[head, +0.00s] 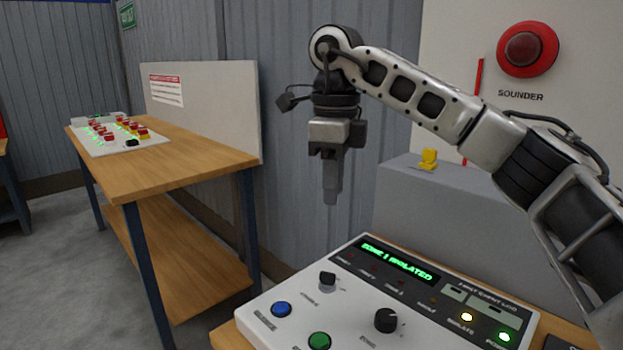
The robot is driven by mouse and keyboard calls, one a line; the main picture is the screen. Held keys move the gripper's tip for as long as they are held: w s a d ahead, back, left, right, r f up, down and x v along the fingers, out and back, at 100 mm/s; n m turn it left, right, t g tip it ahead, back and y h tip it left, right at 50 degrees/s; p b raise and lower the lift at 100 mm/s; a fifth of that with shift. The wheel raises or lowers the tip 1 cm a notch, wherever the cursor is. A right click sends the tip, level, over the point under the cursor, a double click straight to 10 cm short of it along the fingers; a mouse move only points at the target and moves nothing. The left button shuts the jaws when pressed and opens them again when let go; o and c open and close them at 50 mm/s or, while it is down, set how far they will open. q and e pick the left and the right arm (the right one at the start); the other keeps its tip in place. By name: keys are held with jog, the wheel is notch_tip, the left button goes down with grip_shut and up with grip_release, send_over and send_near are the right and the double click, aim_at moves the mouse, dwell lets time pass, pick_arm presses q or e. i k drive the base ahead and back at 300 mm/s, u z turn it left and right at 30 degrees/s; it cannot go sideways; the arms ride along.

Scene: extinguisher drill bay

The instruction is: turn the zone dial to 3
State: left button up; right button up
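The zone dial (386,320) is a black round knob on the white sloped control panel (262,307), near the bottom of the head view. Small lettering beside it looks like "ZONE", but its numbers and pointer are too small to read. The panel's display (398,262) shows green text reading "ZONE 1 ISOLATED". My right gripper (331,198) hangs fingers down, above and behind the panel in the picture, apart from the dial. Its fingers show as one narrow block, so I cannot tell if they are parted. My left gripper is not in view.
The panel also has a key-type switch (327,281), a blue button (281,309), a green button (319,341) and lit lamps. A grey box with a yellow part (428,159) stands behind. A red sounder (527,49) is on the wall. A wooden bench (175,158) stands left.

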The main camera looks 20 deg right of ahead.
aim_at(384, 319)
jog(key=z, duration=0.1)
jog(key=k, duration=2)
jog(key=u, duration=0.1)
